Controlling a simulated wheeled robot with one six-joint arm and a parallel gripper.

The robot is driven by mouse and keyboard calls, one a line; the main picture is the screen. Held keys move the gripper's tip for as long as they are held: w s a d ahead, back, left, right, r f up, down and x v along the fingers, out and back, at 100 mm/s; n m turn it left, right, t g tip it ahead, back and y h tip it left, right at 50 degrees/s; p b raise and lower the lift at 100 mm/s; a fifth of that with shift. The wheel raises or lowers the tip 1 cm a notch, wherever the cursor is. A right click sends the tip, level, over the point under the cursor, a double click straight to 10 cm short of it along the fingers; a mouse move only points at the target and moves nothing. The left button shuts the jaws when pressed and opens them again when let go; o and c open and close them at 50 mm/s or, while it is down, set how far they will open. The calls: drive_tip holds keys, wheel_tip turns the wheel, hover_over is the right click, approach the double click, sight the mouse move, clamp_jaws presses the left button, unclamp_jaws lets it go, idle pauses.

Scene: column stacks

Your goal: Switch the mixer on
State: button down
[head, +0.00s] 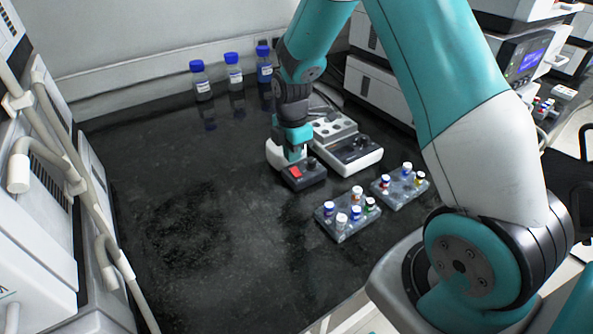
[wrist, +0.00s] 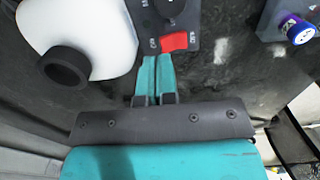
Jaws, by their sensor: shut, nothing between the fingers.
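The mixer is a small device with a white body (wrist: 92,28) and a black round cup (wrist: 64,68) on top. Its dark front panel (head: 311,178) carries a red rocker switch (wrist: 174,41), which shows in the head view too (head: 295,171). A black knob and white lettering sit beside the switch in the wrist view. My gripper (wrist: 157,58) is shut and empty, its fingertips at the panel edge right beside the red switch. I cannot tell whether they touch it, or which way the rocker is tilted. In the head view my gripper (head: 296,153) partly hides the mixer's body.
A block heater (head: 352,150) stands close right of the mixer. Two vial racks (head: 341,230) (head: 393,197) hold capped vials to the front right. Three blue-capped bottles (head: 202,85) stand along the back wall. The dark bench at left is clear.

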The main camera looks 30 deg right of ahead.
drive_tip(key=shift+f+b, duration=0.85)
drive_tip(key=shift+f, duration=0.55)
idle(0.9)
drive_tip(key=shift+r, duration=0.1)
wheel_tip(320, 180, up, 5)
drive_tip(key=p, duration=0.4)
idle(0.6)
drive_tip(key=s+a+r+m+y+p, duration=0.1)
drive_tip(key=s+a+r+m, duration=0.25)
drive_tip(key=a+r, duration=0.3)
drive_tip(key=s+a+r+m+y, duration=0.1)
drive_tip(key=s+a+r+m, duration=0.1)
drive_tip(key=s+a+r, duration=0.45)
drive_tip(key=s+a+r+m+y, duration=0.1)
drive_tip(key=s+r, duration=0.3)
drive_tip(key=s, duration=0.4)
drive_tip(key=s+a+r+m+y, duration=0.1)
drive_tip(key=s+a+r+m, duration=0.2)
drive_tip(key=s, duration=0.4)
wheel_tip(320, 180, up, 2)
drive_tip(key=shift+s+a+r+m+p, duration=0.1)
drive_tip(key=shift+s+a+m+p, duration=0.3)
drive_tip(key=shift+m, duration=0.35)
